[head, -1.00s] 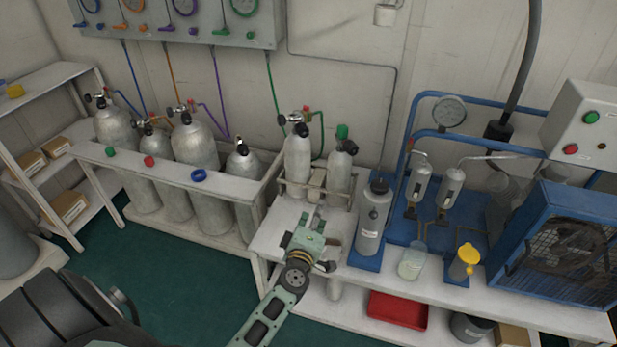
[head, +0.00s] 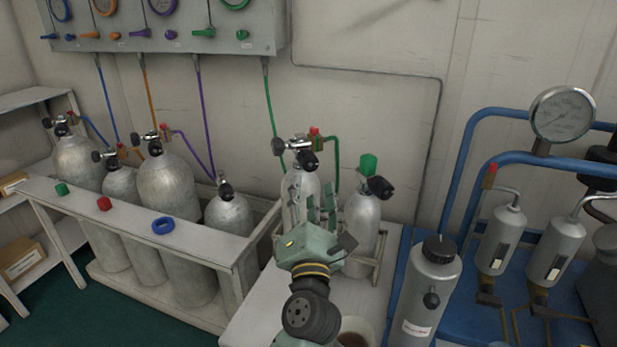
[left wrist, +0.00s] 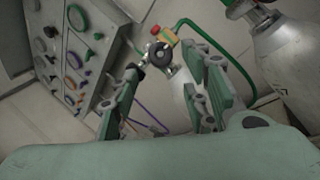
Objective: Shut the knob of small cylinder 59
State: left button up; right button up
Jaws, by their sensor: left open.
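Two small silver cylinders stand in a rack on the bench in the head view; I cannot read which is number 59. The left one (head: 293,200) has a black knob (head: 307,160), a red-topped fitting and a green hose. The right one (head: 362,222) has a green cap and a black knob (head: 380,187). My left gripper (head: 316,203) is open in front of the left cylinder and partly hides it. In the left wrist view the left cylinder's black knob (left wrist: 159,54) appears beyond and between the open fingers, apart from them.
A wooden rack (head: 205,247) with larger cylinders stands to the left. A grey canister (head: 428,290) and blue piping with a gauge (head: 562,115) stand to the right. A gauge panel (head: 160,28) hangs on the wall. A cup (head: 357,330) is close to my left arm.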

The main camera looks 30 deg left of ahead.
aim_at(307, 167)
pick_arm(q)
jog(key=x, duration=0.7)
jog(key=shift+s+r, duration=0.1)
jog(key=shift+s, duration=0.05)
jog(key=shift+w+a+r, duration=0.15)
jog(key=shift+w+a, duration=0.2)
pick_arm(e)
jog(key=shift+r, duration=0.45)
pick_arm(q)
jog(key=shift+c, duration=0.3)
